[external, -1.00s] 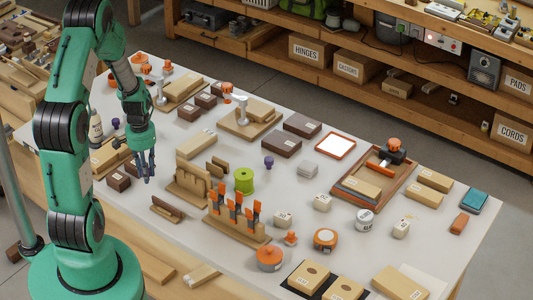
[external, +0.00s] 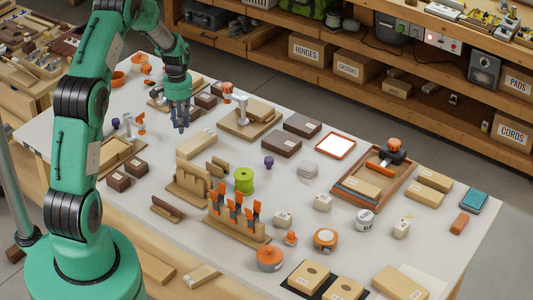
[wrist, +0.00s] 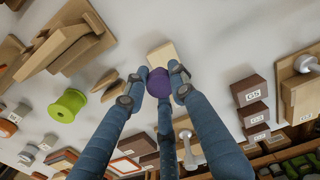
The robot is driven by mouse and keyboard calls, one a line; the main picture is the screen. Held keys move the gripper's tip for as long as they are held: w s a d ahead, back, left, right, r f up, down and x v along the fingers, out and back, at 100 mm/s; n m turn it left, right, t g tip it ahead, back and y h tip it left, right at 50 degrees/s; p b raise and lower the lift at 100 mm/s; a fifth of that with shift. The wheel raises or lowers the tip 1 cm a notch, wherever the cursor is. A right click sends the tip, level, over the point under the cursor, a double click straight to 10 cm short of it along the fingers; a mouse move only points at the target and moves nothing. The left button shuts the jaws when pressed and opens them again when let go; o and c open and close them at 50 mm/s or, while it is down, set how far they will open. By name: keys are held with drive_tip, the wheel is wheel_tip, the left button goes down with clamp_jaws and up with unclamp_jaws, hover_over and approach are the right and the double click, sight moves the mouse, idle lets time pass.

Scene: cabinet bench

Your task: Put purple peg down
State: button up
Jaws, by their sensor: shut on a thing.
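My gripper (external: 181,128) hangs over the back left part of the bench, fingers pointing down. In the wrist view its blue fingers (wrist: 159,90) are closed around a purple peg (wrist: 158,82), whose rounded purple part shows between the fingertips. The gripper appears raised above the bench top. Another purple peg (external: 268,162) stands on the bench behind the green spool (external: 244,181). A further small purple piece (external: 115,122) is at the left edge area.
A pale wooden block (external: 196,144) lies just in front of my gripper. Dark brown blocks (external: 206,100) lie behind it, and a wooden clamp fixture (external: 245,118) stands to its right. A stepped wooden rack (external: 190,187) stands nearer the front. Bare bench shows between these things.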

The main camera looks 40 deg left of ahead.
drive_tip(key=r+p, duration=0.1)
drive_tip(key=r, duration=0.1)
hover_over(196, 141)
drive_tip(key=shift+w+f, duration=0.15)
drive_tip(key=shift+f, duration=3.15)
drive_tip(key=shift+f+b, duration=0.35)
drive_tip(key=shift+f, duration=1.5)
drive_tip(key=shift+f, duration=0.2)
drive_tip(key=o, duration=0.9)
drive_tip(key=shift+c, duration=0.2)
drive_tip(key=shift+r, duration=0.2)
